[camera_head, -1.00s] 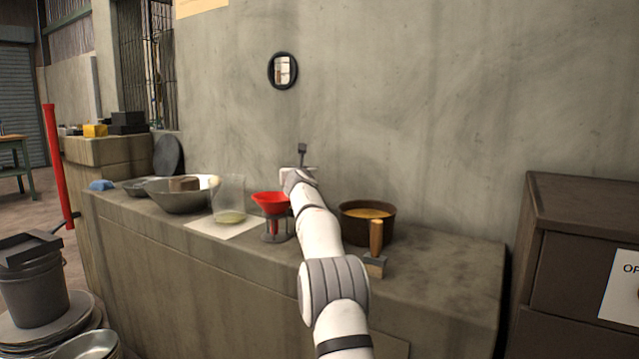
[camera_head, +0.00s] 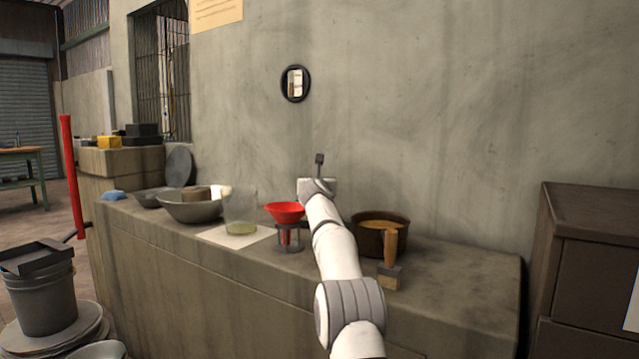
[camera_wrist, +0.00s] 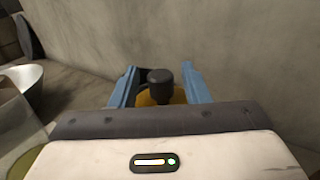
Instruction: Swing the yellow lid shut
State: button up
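In the wrist view, a yellow piece (camera_wrist: 160,97) shows behind a dark rounded knob (camera_wrist: 160,82). It may be the yellow lid, but most of it is hidden by my gripper's body. My gripper's (camera_wrist: 160,72) blue fingers are spread apart, one on each side of the knob, with a visible gap to it. In the head view, my gripper (camera_head: 318,184) is over the back of the counter, between the red funnel and the brown pot. Its fingers and the yellow piece cannot be made out there, and a dark upright piece (camera_head: 319,160) shows above it.
The counter (camera_head: 455,265) holds a red funnel (camera_head: 284,210) on a stand, a clear container (camera_head: 240,215), a metal bowl (camera_head: 190,210) and a brown pot (camera_head: 368,238). A wood-handled tool (camera_head: 390,248) stands in front of the pot. The wall (camera_head: 450,100) is close behind.

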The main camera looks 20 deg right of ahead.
jog(key=shift+a, duration=0.1)
jog(key=shift+s+a+f+b, duration=0.2)
jog(key=shift+s+b, duration=0.35)
jog(key=shift+b, duration=0.25)
jog(key=b+v, duration=0.4)
jog(key=v, duration=0.2)
jog(key=shift+s+b, duration=0.3)
jog(key=shift+r, duration=0.15)
